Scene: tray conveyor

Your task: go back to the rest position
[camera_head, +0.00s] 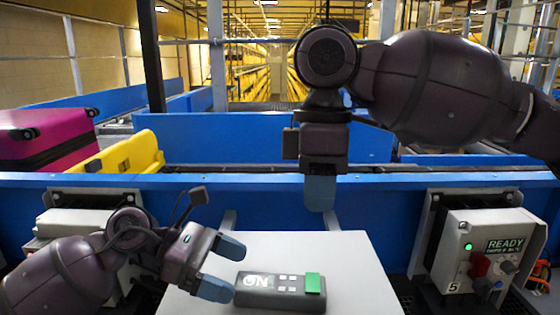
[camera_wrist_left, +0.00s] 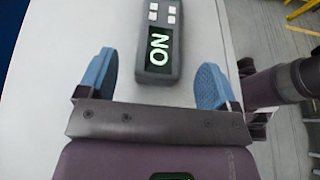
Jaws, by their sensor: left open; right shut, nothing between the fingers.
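My left gripper (camera_head: 224,268) is open, with its blue fingertips just left of a dark grey handheld device (camera_head: 268,300) on the white table (camera_head: 345,260). The device has a lit "ON" display, pale buttons and a green end. In the left wrist view the device (camera_wrist_left: 160,65) lies ahead of and between the open fingers of the left gripper (camera_wrist_left: 155,85), with nothing held. My right gripper (camera_head: 320,192) points down above the table's far edge, shut and empty, with its arm coming in from the right.
A control box (camera_head: 487,250) with a "READY" display, green light and red switch stands at the right. Blue conveyor walls (camera_head: 250,200) run behind the table. A magenta suitcase (camera_head: 50,138) and a yellow case (camera_head: 125,155) sit at the left. The table right of the device is clear.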

